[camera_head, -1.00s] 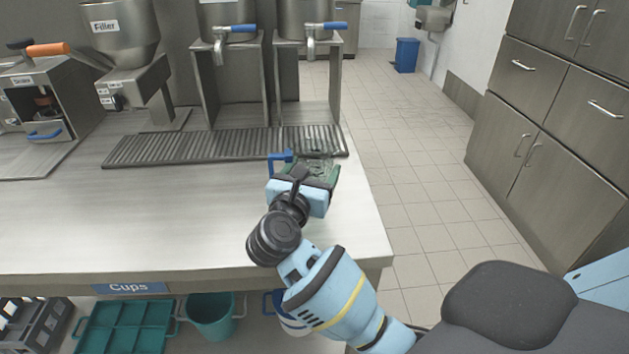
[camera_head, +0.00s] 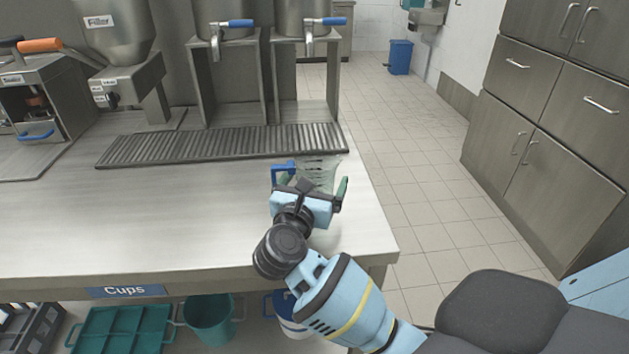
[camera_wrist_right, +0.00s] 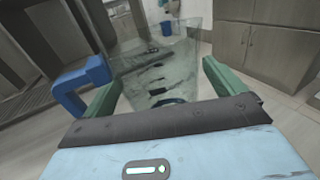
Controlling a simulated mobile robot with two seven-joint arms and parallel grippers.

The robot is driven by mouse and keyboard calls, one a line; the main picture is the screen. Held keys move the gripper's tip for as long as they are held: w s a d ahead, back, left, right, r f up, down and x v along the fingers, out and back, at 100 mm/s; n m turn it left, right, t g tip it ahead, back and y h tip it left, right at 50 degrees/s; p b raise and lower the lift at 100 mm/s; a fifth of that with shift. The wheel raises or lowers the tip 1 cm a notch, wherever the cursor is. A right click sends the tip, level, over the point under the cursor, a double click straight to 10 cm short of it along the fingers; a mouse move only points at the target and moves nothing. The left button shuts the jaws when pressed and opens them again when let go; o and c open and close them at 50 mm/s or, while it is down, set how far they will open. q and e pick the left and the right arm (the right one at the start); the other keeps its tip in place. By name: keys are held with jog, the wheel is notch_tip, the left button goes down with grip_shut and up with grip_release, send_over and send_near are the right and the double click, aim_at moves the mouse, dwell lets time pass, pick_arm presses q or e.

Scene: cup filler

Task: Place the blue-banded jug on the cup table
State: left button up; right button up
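A clear jug (camera_head: 320,172) with a blue handle (camera_head: 282,173) stands at the right end of the steel cup table (camera_head: 150,225), labelled Cups, just in front of the drip grate. No blue band can be made out on it. My right gripper (camera_head: 315,187) is low over the table at the jug's near side. In the right wrist view its green fingers (camera_wrist_right: 163,90) are spread wide, one on each side of the clear jug (camera_wrist_right: 160,70), with the blue handle outside the left finger. Whether they touch its walls is hard to tell. My left gripper is out of view.
A ribbed drip grate (camera_head: 220,143) lies behind the jug under two blue-handled taps. A filler (camera_head: 130,70) stands at the left. Below the table are teal containers and a white-and-blue vessel (camera_head: 290,312). The table's middle is clear; its right edge is close to the jug.

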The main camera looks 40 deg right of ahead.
jog(key=shift+r, duration=0.15)
jog(key=shift+s+a, duration=0.1)
jog(key=shift+a, duration=0.05)
jog(key=b+v, duration=0.1)
jog(key=v, duration=1)
jog(key=shift+s+a+r, duration=0.1)
jog(key=shift+s+a, duration=0.05)
jog(key=shift+a, duration=0.1)
dwell(0.6)
jog(key=shift+c, duration=0.4)
